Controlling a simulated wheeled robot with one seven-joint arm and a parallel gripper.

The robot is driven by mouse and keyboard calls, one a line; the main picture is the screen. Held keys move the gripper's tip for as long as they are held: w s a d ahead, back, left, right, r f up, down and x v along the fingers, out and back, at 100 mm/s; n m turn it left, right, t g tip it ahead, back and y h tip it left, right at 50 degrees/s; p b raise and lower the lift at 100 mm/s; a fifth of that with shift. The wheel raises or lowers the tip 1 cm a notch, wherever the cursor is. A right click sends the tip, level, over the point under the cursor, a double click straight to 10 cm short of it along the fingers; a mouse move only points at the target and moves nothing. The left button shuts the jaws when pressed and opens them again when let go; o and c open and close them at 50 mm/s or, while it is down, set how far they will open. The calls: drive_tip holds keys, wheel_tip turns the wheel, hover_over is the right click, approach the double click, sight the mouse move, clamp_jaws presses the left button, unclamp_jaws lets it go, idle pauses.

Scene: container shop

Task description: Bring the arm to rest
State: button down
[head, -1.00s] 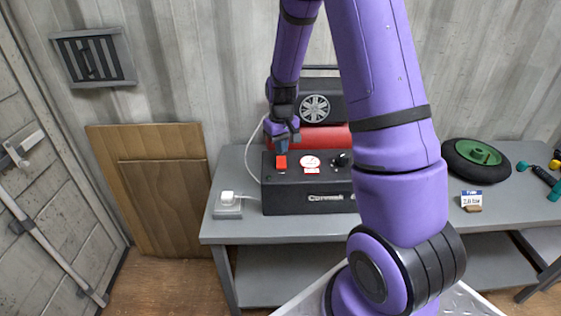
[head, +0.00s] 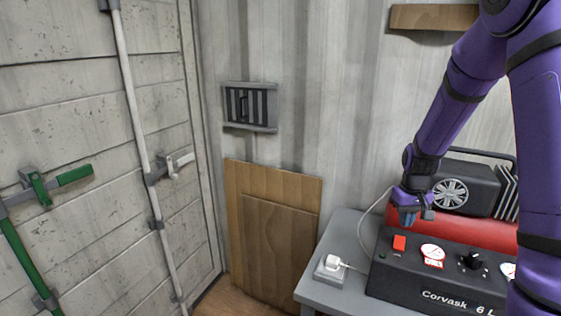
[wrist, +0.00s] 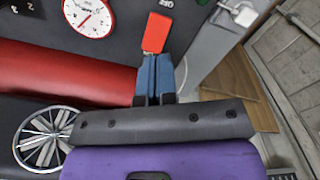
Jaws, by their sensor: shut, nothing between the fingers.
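My purple arm comes down from the upper right in the head view. My gripper (head: 408,218) is shut and empty, with blue fingertips, just above and behind the left end of the black machine. In the wrist view my gripper (wrist: 153,78) shows its blue fingers together, pointing at the red switch (wrist: 156,33). The red switch also shows in the head view (head: 399,243), below and left of the fingers. I cannot tell whether the fingertips touch anything. The black compressor (head: 450,288) has a gauge, a knob and a red tank (head: 470,231).
The compressor stands on a grey bench (head: 335,299). A white plug sits in a socket box (head: 330,271) at the bench's left end. Wooden panels (head: 272,237) lean on the wall. A grey door with a green handle (head: 55,182) is at the left.

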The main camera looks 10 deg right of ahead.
drive_tip(key=s+a+r+t, duration=0.1)
drive_tip(key=s+a+r, duration=0.35)
drive_tip(key=r, duration=0.45)
drive_tip(key=s+a+r+t, duration=0.25)
drive_tip(key=s+r, duration=0.25)
drive_tip(key=r, duration=0.3)
drive_tip(key=s+a+r+t, duration=0.1)
drive_tip(key=s+a+r, duration=0.2)
drive_tip(key=s, duration=0.5)
drive_tip(key=s+a+r, duration=0.3)
drive_tip(key=s+r, duration=0.2)
drive_tip(key=s, duration=0.4)
drive_tip(key=shift+r+n+t, duration=0.3)
drive_tip(key=shift+n+t, duration=0.05)
drive_tip(key=shift+n, duration=0.05)
